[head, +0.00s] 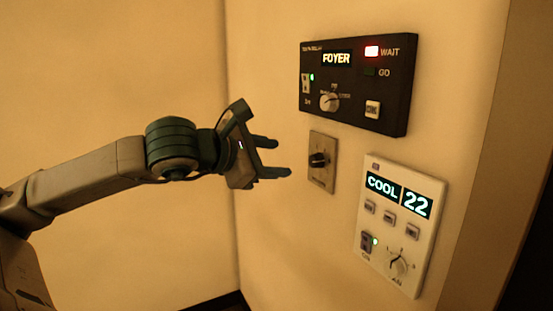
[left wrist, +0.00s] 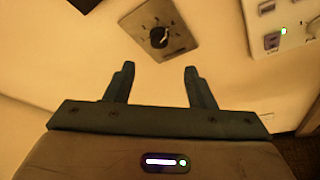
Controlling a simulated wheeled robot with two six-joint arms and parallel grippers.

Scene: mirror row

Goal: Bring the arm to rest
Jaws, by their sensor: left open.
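My left gripper (head: 277,157) is open and empty, raised in front of the wall. Its two fingers point right, toward a small metal plate with a dark rotary knob (head: 319,160), and stand apart from it. In the left wrist view the open fingers of my left gripper (left wrist: 158,85) show below the same knob plate (left wrist: 159,37), with bare wall between them. My right gripper is in neither view.
A black panel (head: 398,95) reading FOYER has a red lamp lit by WAIT. Below right, a white panel (head: 424,255) reads COOL 22; its corner shows in the left wrist view (left wrist: 262,45). The wall's left part is bare.

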